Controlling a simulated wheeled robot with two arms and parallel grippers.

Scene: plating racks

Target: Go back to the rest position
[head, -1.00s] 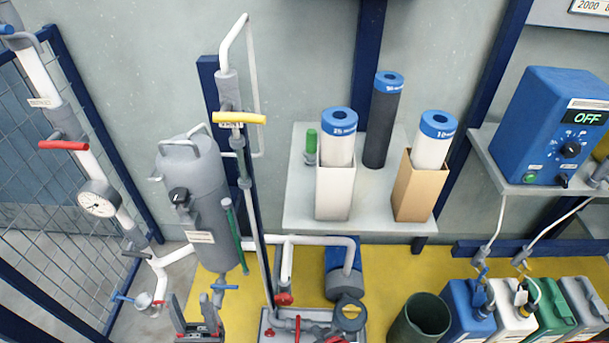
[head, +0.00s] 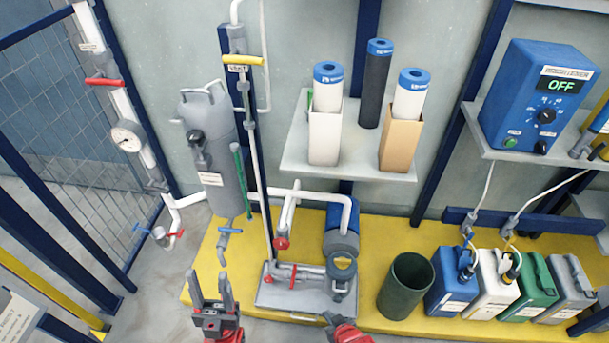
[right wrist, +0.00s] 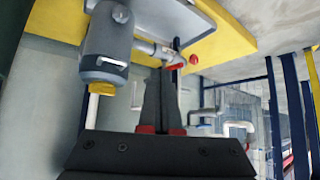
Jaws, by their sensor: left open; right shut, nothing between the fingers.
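My left gripper (head: 211,287) stands upright at the bottom of the head view, in front of the yellow platform. Its two grey fingers are apart and nothing is between them. My right gripper (head: 333,319) only just enters at the bottom edge of the head view, right of the left one. In the right wrist view its dark fingers (right wrist: 166,95) are together and hold nothing. Both grippers are apart from the pump skid (head: 300,292) on the yellow platform.
The grey filter housing (head: 212,150) and a pipe with a yellow lever (head: 242,60) stand at left. A dark green bin (head: 404,288) and several canisters (head: 450,285) line the platform at right. A shelf (head: 300,160) holds cartridges.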

